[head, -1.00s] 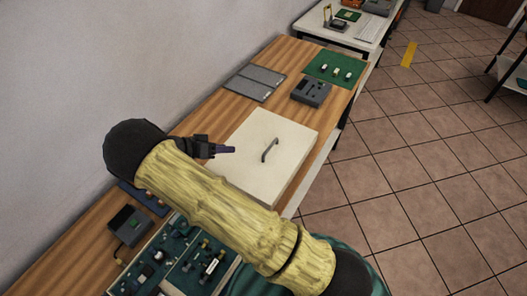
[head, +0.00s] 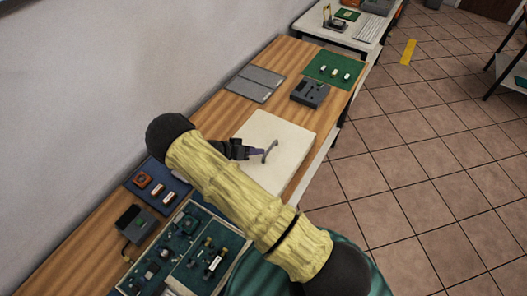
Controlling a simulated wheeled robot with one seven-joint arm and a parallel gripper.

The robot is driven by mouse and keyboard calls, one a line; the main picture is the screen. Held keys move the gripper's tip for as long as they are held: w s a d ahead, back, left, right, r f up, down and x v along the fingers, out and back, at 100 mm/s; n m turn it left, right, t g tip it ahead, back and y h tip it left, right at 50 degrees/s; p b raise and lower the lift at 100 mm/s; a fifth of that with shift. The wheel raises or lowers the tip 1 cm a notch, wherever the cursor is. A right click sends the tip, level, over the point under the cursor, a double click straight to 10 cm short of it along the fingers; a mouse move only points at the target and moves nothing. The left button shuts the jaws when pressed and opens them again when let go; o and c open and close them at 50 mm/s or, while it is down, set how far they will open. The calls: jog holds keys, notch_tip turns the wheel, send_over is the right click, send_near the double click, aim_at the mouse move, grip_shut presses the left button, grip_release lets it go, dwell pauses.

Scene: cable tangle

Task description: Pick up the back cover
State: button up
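A flat cream panel (head: 281,131) with a dark curved handle (head: 271,148) on top lies on the wooden bench; it looks like the back cover. My gripper (head: 262,154) comes in from the left, its fingertips at the handle. From this view I cannot tell whether the fingers are around the handle or only beside it, or whether they are open or shut. My yellow-sleeved arm hides the lower left part of the panel.
Grey flat plates (head: 256,82), a dark grey device (head: 310,93) and a green mat (head: 335,68) with small parts lie beyond the panel. A blue tray (head: 157,187), a small dark box (head: 135,223) and a parts case (head: 188,250) lie nearer.

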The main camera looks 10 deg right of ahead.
jog(key=shift+d, duration=0.1)
jog(key=shift+w+d+p, duration=0.1)
jog(key=shift+d+p, duration=0.55)
jog(key=shift+p, duration=0.15)
jog(key=p+x, duration=0.2)
jog(key=x, duration=0.1)
jog(key=shift+d, duration=0.15)
jog(key=shift+w+d+f, duration=0.1)
jog(key=shift+d+f, duration=0.15)
jog(key=shift+f, duration=0.1)
grip_shut()
jog(key=shift+r, duration=0.1)
dwell(0.6)
